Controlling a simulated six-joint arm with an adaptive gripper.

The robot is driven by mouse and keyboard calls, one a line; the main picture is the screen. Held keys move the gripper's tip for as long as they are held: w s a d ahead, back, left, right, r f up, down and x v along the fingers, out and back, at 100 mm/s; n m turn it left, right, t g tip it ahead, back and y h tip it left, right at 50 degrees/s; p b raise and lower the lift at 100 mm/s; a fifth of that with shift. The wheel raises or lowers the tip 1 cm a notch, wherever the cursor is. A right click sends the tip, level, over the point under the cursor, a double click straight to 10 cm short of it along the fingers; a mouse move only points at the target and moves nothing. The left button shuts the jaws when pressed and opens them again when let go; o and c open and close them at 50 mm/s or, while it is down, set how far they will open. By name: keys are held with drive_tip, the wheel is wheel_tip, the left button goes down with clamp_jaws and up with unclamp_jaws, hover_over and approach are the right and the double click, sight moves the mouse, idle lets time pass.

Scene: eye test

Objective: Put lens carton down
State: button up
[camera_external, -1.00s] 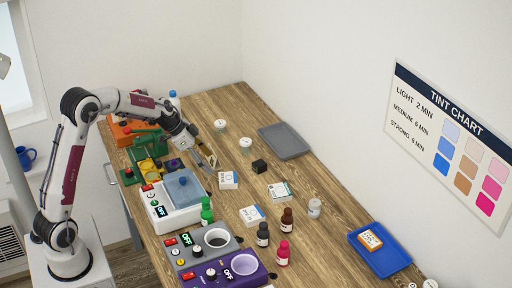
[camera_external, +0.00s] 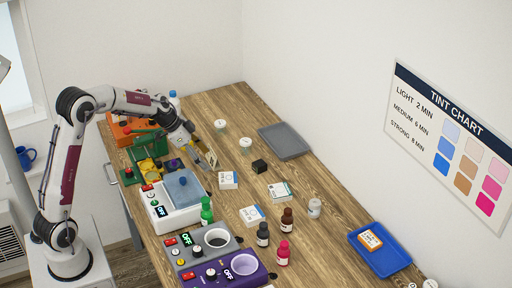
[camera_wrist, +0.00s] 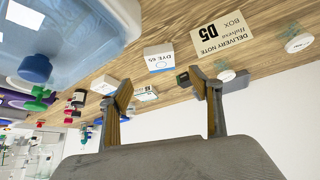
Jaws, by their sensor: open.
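My gripper (camera_external: 207,158) is open, with nothing visible between its fingers; the wrist view shows the two spread fingers (camera_wrist: 164,100). Several small white cartons lie on the table, and I cannot tell which is the lens carton. The nearest white carton (camera_external: 228,180) stands just right of and in front of my gripper; in the wrist view what looks like this box (camera_wrist: 158,58) has a label like "DYE 65". Two more white cartons, one with a teal edge (camera_external: 279,191) and one with blue (camera_external: 252,215), lie farther right. An orange-and-white carton (camera_external: 370,239) lies in the blue tray (camera_external: 385,262).
A grey tray (camera_external: 285,142) and a black cube (camera_external: 259,166) are at the back right. A white bath with blue lid (camera_external: 182,188), control boxes (camera_external: 215,240) and several bottles (camera_external: 285,220) crowd the front. A delivery note (camera_wrist: 222,35) lies flat. Bare wood is at centre right.

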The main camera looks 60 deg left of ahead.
drive_tip(key=shift+n+g, duration=0.3)
drive_tip(key=s+d+r, duration=0.3)
drive_tip(key=d, duration=0.1)
drive_tip(key=s+d+r, duration=0.3)
drive_tip(key=s+d, duration=0.1)
drive_tip(key=shift+s+r, duration=0.15)
drive_tip(key=shift+r, duration=0.25)
drive_tip(key=s+d+r+n+y, duration=0.1)
drive_tip(key=s+d, duration=0.3)
drive_tip(key=s, duration=1)
drive_tip(key=s+d+r+n+y, duration=0.1)
drive_tip(key=s+d, duration=0.3)
drive_tip(key=s, duration=0.9)
drive_tip(key=shift+s+d+r+n, duration=0.15)
drive_tip(key=shift+s+r+n, duration=0.25)
drive_tip(key=shift+n, duration=0.3)
